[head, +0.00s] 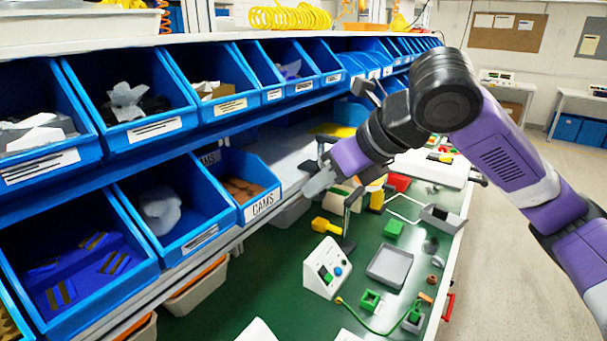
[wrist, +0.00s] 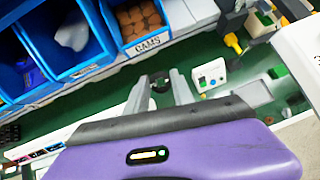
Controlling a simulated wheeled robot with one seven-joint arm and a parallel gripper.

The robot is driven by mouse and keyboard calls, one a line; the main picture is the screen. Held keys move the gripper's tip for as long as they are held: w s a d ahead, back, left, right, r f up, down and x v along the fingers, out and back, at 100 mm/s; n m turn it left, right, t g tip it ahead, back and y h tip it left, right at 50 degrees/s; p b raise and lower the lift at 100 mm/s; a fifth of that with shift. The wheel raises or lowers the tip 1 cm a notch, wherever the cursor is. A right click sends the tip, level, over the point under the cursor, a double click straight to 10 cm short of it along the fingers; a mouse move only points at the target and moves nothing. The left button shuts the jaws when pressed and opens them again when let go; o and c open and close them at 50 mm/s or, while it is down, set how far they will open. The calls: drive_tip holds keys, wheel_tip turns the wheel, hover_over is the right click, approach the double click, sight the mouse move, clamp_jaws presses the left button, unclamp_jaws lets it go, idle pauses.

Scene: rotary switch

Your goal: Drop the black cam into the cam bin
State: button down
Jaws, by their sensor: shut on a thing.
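The cam bin (head: 262,206) is a blue open bin labelled CAMS, holding brown round pieces, on the lower shelf in the head view. It also shows at the top of the wrist view (wrist: 151,43). My gripper (head: 316,184) is just right of the bin in the head view, above the green bench. In the wrist view my gripper (wrist: 160,84) is shut on the black cam (wrist: 160,86), a small dark ring-like piece between its fingertips. The bin lies beyond the fingertips there. I cannot make out the cam in the head view.
Blue bins stand left of the cam bin, one with a pale grey piece (head: 160,212). An upper row of bins (head: 130,100) overhangs the lower shelf. On the green bench (head: 265,290) are a white switch box (head: 327,268), a grey tray (head: 390,266) and several small parts.

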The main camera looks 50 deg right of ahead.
drive_tip(key=shift+r, duration=0.15)
drive_tip(key=shift+w+a+n, duration=0.15)
drive_tip(key=shift+w+n, duration=0.15)
drive_tip(key=shift+y, duration=0.3)
drive_tip(key=shift+w+a+f+b, duration=0.1)
drive_tip(key=shift+w+f, duration=0.4)
drive_tip(key=shift+w, duration=2.05)
drive_tip(key=shift+w+a+f+b, duration=0.15)
drive_tip(key=shift+w+f, duration=0.3)
drive_tip(key=shift+w, duration=2.15)
drive_tip(key=shift+w+f+b, duration=0.1)
drive_tip(key=shift+w+f, duration=0.4)
drive_tip(key=shift+w, duration=2.05)
drive_tip(key=c, duration=1)
unclamp_jaws()
drive_tip(key=shift+s, duration=0.1)
drive_tip(key=b+v, duration=0.1)
drive_tip(key=v, duration=0.6)
drive_tip(key=shift+s+r, duration=0.2)
drive_tip(key=shift+r, duration=0.1)
